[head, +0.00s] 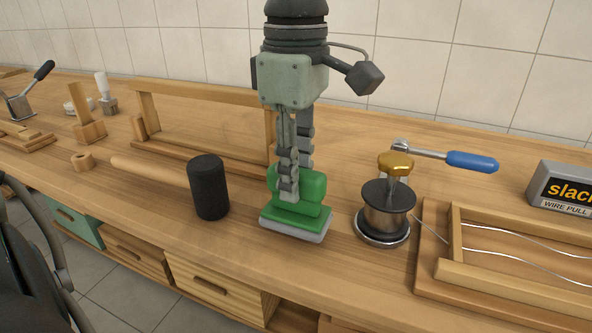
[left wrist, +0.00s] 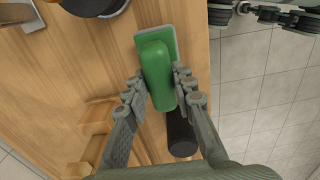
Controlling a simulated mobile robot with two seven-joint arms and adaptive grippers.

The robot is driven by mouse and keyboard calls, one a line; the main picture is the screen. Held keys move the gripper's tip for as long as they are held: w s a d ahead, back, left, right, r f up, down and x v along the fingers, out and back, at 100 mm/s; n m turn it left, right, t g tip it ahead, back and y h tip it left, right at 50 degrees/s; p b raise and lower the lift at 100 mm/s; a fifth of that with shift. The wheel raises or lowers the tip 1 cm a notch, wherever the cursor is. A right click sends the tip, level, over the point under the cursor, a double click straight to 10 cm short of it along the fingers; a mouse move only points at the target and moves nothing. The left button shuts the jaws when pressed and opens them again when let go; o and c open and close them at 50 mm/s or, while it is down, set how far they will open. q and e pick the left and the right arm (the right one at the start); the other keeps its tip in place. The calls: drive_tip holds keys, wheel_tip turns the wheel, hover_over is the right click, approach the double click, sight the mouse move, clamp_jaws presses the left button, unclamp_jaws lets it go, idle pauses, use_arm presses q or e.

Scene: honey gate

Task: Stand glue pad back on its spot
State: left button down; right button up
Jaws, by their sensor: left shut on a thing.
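The glue pad (head: 293,212) is a green block with a rounded green handle on a pale grey base. My left gripper (head: 289,192) comes down from above and is shut on its handle. In the left wrist view, the pad (left wrist: 158,75) sits between the two fingers of my left gripper (left wrist: 160,92). The pad is level, at or just above the bench top; I cannot tell whether it touches. No marked spot for it shows. Part of what looks like my right gripper (left wrist: 265,14) shows at the top right of the left wrist view, its jaws unclear.
A black-headed mallet (head: 208,187) lies close left of the pad. A wire spool (head: 385,212) stands close right, with a blue-handled tool (head: 470,161) behind. A wooden frame (head: 205,97) stands behind; a wire tray (head: 520,275) and grey box (head: 565,188) are at right.

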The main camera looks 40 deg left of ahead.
use_arm(q)
drive_tip(key=shift+f+b, duration=0.8)
drive_tip(key=shift+f, duration=0.1)
drive_tip(key=c, duration=1.2)
unclamp_jaws()
drive_tip(key=shift+r, duration=0.15)
drive_tip(key=shift+r+p, duration=2.85)
drive_tip(key=shift+r, duration=1.05)
